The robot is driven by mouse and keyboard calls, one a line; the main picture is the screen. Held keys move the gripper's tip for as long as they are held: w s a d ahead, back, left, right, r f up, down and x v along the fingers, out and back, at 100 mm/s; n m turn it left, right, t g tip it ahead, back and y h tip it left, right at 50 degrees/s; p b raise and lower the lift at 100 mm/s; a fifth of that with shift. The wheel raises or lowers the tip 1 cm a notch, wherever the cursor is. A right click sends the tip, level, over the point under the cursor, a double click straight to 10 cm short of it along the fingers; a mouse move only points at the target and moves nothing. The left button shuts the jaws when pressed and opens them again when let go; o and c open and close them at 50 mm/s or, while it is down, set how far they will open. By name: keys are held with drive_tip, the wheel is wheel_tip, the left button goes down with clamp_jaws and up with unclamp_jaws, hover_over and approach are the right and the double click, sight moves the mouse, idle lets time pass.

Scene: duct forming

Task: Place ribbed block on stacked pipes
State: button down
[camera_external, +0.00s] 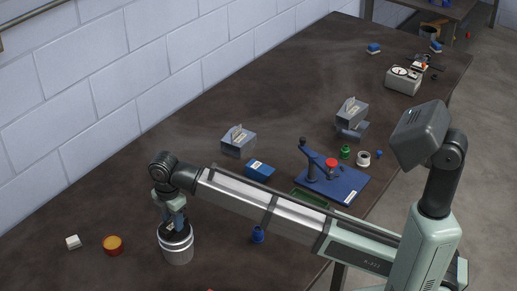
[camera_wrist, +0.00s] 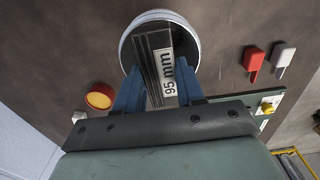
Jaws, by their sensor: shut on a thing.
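The ribbed block (camera_wrist: 148,62) is dark with long ridges and a white "95 mm" label. My gripper (camera_wrist: 158,82) is shut on it, with a blue finger on each side. In the external view my gripper (camera_external: 174,218) points down at the left front of the table, directly over a silver cylinder (camera_external: 177,252), which looks like the stacked pipes. The cylinder's pale round rim (camera_wrist: 190,30) shows behind the block in the wrist view. I cannot tell whether the block touches the rim. The block and fingers hide most of the cylinder's top.
An orange-topped round tin (camera_external: 112,245) and a small white block (camera_external: 73,242) lie left of the cylinder. A blue cup (camera_external: 258,235), a blue box (camera_external: 260,169), grey blocks (camera_external: 238,141) and a blue lever fixture (camera_external: 335,185) stand right. A white wall borders the table (camera_external: 120,205).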

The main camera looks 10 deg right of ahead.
drive_tip(key=shift+f, duration=0.15)
drive_tip(key=c, duration=0.7)
unclamp_jaws()
wheel_tip(320, 180, up, 12)
drive_tip(key=shift+r, duration=0.2)
